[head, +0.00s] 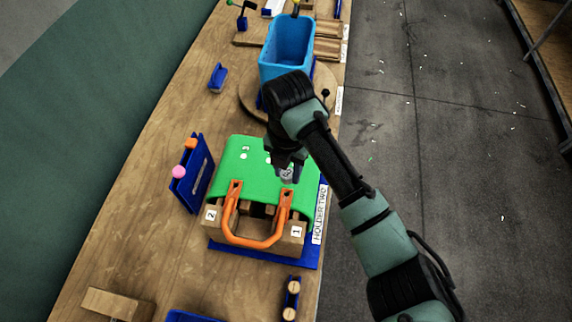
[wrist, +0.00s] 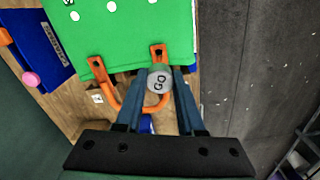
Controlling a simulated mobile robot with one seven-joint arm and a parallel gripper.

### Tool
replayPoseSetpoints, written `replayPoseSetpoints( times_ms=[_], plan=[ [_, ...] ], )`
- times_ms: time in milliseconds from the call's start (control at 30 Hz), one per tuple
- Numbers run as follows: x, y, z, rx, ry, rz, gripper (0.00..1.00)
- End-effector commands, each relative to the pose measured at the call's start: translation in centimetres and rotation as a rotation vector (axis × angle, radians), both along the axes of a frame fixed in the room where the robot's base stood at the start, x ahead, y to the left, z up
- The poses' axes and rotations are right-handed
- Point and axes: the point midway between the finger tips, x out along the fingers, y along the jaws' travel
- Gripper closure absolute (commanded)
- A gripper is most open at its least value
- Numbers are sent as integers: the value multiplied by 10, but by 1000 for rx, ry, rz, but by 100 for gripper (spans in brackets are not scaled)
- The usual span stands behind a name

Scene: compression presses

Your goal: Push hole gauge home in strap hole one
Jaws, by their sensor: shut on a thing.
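The hole gauge (wrist: 159,79) is a grey round piece marked GO. My gripper (wrist: 160,84) is shut on it, one finger on each side. In the head view the gauge (head: 286,174) shows as a grey piece under my gripper (head: 287,166). The orange strap (head: 252,241) is a loop with two holed tabs on the front of the green body (head: 232,170). The gauge is close to the tab on the side of block 1 (head: 296,232). In the wrist view it overlaps the lower part of that tab (wrist: 157,52). Whether its tip touches or enters the hole is hidden.
A blue holder plate (head: 305,255) labelled HOLDER TWO lies under the green body. A blue rack (head: 197,178) with orange and pink knobs stands at its left. A blue bin (head: 287,48) stands behind. Bare wood bench (head: 130,215) lies at the left front.

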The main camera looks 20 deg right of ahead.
Motion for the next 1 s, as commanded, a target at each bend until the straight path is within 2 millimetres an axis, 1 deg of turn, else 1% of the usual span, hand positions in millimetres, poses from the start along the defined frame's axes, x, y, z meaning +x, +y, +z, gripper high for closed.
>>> replayPoseSetpoints(
  times_ms=[133, 267, 800, 1000],
  plan=[
    [1, 0, 0, 0, 0, 0, 100],
    [1, 0, -6, 0, 0, -1, 100],
    [1, 0, -53, 0, 0, -1, 100],
    [1, 0, -59, -1, -1, -1, 100]
  ],
)
